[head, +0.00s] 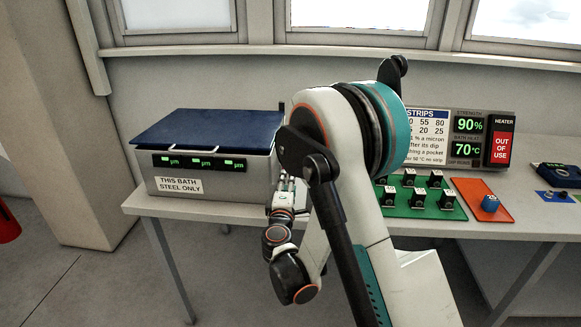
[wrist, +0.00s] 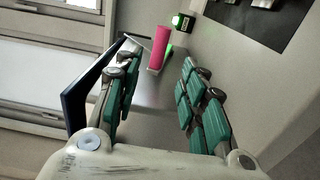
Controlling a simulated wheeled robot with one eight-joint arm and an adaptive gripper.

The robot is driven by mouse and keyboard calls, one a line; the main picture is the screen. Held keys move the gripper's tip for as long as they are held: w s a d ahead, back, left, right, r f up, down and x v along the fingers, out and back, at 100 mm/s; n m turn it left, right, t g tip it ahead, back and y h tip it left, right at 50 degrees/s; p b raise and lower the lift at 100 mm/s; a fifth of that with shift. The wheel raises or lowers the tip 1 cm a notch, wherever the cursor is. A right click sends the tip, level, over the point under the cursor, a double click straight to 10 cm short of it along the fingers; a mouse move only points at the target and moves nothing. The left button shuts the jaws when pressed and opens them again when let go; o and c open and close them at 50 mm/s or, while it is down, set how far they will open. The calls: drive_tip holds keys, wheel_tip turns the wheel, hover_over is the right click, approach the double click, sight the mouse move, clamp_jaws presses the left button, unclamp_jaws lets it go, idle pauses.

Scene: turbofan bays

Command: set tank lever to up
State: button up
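The tank (head: 215,178) is a grey metal bath with a dark blue lid (head: 208,127) and a "THIS BATH STEEL ONLY" label, on the left of the bench. My gripper (head: 287,186) is beside its right side, partly hidden by my arm. In the wrist view my gripper (wrist: 160,70) is open, its green-padded fingers apart. A pink-red handle (wrist: 159,47), seemingly the tank lever, shows in the gap just beyond the fingertips against the tank's metal side (wrist: 155,100). I see no contact with it. The handle cannot be made out in the head view.
A small green-lit box (wrist: 182,22) is beyond the handle.

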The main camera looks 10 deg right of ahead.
drive_tip(key=b+x, duration=0.2)
drive_tip(key=x, duration=0.8)
drive_tip(key=shift+w+f+b, duration=0.1)
drive_tip(key=shift+w+b, duration=0.15)
drive_tip(key=shift+b, duration=0.05)
drive_tip(key=shift+c, duration=0.6)
